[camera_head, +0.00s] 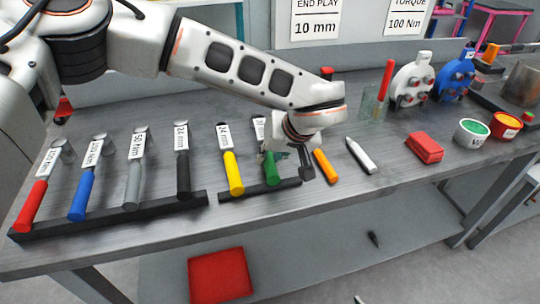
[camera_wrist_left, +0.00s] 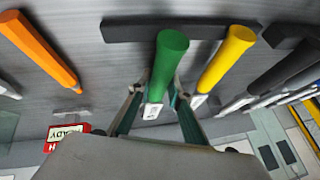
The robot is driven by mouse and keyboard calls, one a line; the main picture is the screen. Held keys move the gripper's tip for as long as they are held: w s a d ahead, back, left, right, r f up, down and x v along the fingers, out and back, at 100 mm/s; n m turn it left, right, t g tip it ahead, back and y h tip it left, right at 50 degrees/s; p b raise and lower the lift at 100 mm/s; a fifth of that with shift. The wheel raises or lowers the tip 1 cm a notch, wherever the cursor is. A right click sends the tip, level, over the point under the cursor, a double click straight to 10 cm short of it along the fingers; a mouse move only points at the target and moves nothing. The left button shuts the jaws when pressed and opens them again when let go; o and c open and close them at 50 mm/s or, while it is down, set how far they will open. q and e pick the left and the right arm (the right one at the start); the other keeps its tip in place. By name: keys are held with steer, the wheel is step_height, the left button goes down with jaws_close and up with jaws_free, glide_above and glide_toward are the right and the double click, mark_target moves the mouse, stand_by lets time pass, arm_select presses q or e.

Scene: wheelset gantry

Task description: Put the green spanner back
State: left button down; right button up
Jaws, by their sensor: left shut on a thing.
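The green spanner (camera_head: 271,170) has its green handle over the short black rack (camera_head: 240,192), to the right of the yellow spanner (camera_head: 233,172). Its pale tag shows behind my left gripper (camera_head: 288,150). In the left wrist view, the green spanner (camera_wrist_left: 171,52) runs between the fingers of my left gripper (camera_wrist_left: 157,98), which are shut on it. The handle's end overlaps the rack bar (camera_wrist_left: 128,30) there. I cannot tell whether the spanner rests on the rack or is just above it. The spanner's head is hidden. My right gripper is not in view.
A longer black rack (camera_head: 110,218) holds red, blue, grey and black spanners at left. An orange marker (camera_head: 326,166) lies close right of the gripper, then a grey-white marker (camera_head: 361,155) and a red block (camera_head: 424,147). The bench front between them is clear.

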arm_select(q)
steer(key=shift+f, duration=0.3)
steer(key=c, duration=1.8)
jaws_free()
steer(key=shift+f, duration=0.1)
